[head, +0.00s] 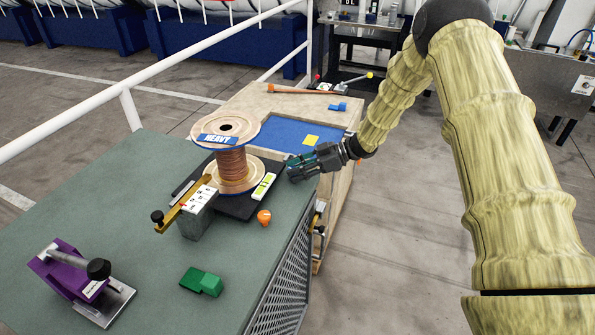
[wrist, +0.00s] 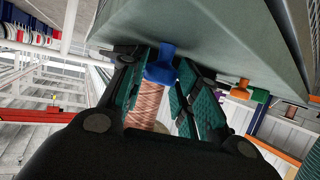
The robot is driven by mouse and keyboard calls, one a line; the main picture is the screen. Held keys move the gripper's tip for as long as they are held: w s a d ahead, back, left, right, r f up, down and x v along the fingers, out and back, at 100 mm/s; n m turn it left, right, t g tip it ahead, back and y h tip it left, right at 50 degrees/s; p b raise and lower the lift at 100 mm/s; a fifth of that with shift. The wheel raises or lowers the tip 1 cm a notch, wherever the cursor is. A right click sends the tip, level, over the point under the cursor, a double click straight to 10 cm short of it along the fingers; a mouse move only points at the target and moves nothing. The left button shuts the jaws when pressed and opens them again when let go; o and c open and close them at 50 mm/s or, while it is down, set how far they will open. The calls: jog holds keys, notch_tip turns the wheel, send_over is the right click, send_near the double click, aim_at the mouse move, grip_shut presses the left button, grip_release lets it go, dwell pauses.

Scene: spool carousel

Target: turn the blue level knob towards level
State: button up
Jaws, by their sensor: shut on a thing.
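My gripper (head: 300,166) is at the right edge of the black spool base (head: 238,207), low beside the copper-wound spool (head: 232,165). In the wrist view the blue level knob (wrist: 160,66) sits between the teal-padded fingers, and my gripper is shut on it. In the head view the knob is hidden behind the gripper. A level strip with yellow-green marks (head: 263,187) lies on the base, just left of the gripper. The bubble is too small to read. The spool stands upright with a "HEAVY" label on its top flange.
An orange knob (head: 264,217) is at the base's near right corner. A grey block with a brass bar (head: 195,210) stands at the left. A purple clamp (head: 75,275) and green block (head: 202,281) lie on the green table (head: 140,240). A wooden bench (head: 270,103) is behind.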

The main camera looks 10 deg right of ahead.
jog(key=shift+n+g, duration=0.5)
jog(key=o, duration=0.7)
jog(key=shift+w+a+f, duration=0.1)
jog(key=v, duration=1.2)
jog(key=shift+f, duration=0.15)
